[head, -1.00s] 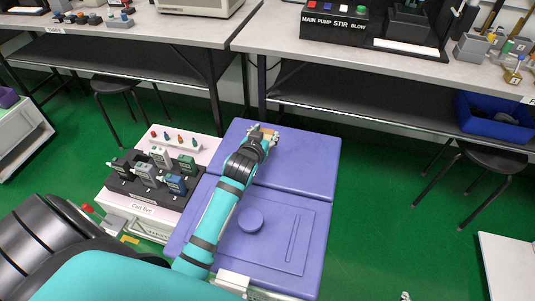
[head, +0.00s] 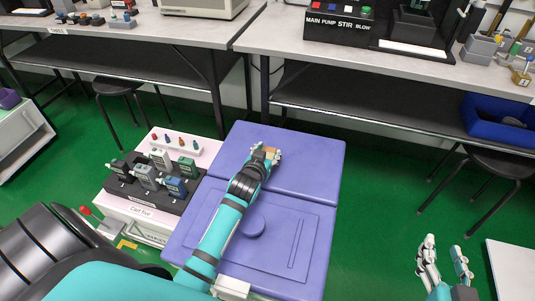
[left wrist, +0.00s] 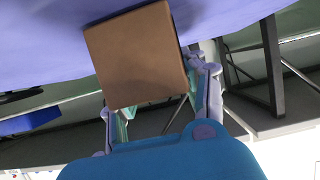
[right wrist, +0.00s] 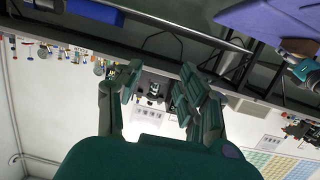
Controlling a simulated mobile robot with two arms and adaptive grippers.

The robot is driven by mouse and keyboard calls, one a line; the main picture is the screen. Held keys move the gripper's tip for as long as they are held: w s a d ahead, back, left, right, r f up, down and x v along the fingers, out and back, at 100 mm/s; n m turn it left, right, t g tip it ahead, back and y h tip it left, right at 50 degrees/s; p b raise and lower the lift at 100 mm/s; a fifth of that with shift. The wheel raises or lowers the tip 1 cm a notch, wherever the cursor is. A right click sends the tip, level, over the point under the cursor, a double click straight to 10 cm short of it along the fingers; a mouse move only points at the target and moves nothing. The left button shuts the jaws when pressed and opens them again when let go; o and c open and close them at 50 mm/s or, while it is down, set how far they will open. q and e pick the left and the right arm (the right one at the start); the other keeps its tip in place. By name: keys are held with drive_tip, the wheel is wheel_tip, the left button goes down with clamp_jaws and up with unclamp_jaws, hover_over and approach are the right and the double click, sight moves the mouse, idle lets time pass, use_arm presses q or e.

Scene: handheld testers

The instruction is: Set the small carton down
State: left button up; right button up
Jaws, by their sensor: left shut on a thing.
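The small carton (left wrist: 138,55) is a plain brown box. In the left wrist view it sits between the fingers of my left gripper (left wrist: 160,105), against the purple surface behind it. In the head view my left gripper (head: 264,153) is shut on the carton (head: 271,154) over the far part of the purple cart top (head: 315,165). Most of the carton is hidden by the hand there, and I cannot tell whether it touches the surface. My right gripper (head: 446,262) is open and empty at the lower right; its spread fingers also show in the right wrist view (right wrist: 155,90).
A pink-topped cart (head: 200,155) with several handheld testers (head: 146,176) stands left of the purple top. Grey benches (head: 350,65) run along the back. Green floor lies to the right.

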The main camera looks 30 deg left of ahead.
use_arm(q)
drive_tip(key=shift+f, duration=0.1)
drive_tip(key=o, duration=1.4)
drive_tip(key=shift+c, duration=0.2)
